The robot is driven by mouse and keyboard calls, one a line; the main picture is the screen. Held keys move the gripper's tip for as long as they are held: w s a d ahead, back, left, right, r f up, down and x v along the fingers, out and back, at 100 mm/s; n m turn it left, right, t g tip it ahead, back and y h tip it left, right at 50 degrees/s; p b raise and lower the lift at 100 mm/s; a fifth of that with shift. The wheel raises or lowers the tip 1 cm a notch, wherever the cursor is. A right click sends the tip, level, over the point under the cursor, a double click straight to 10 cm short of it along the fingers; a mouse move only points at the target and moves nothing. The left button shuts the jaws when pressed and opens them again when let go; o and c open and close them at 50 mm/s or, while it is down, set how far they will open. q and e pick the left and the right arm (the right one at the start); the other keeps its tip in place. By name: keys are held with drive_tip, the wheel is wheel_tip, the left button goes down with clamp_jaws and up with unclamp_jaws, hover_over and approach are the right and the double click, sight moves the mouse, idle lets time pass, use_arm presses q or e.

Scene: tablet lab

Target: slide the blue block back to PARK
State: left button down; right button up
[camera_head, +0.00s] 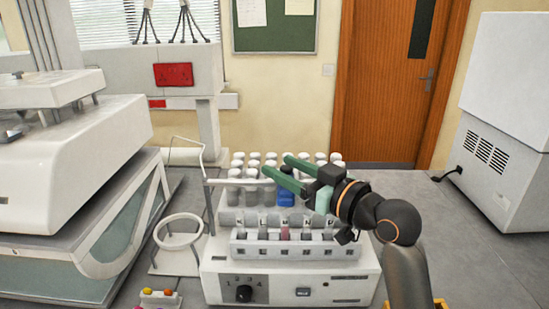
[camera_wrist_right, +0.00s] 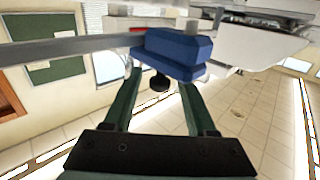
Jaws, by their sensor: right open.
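The blue block (camera_head: 286,190) sits at a horizontal grey bar above the front of the white tube machine. It also shows large in the right wrist view (camera_wrist_right: 178,50), on the bar, with a dark round knob (camera_wrist_right: 159,83) under it. My right gripper (camera_head: 278,164) has two green fingers, spread apart and empty. In the head view its fingertips overlap the block's upper edge. In the wrist view the fingertips (camera_wrist_right: 160,80) lie on both sides of the knob, near the block; contact cannot be told. No PARK label is readable. My left gripper is not in view.
The white machine (camera_head: 222,287) holds several capped tubes behind the bar and a front rack (camera_head: 262,250). A white ring stand (camera_head: 160,262) is at its left. A large white instrument (camera_head: 75,150) fills the left.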

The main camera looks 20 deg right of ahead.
sight(282, 167)
drive_tip(key=shift+x, duration=1.55)
clamp_jaws()
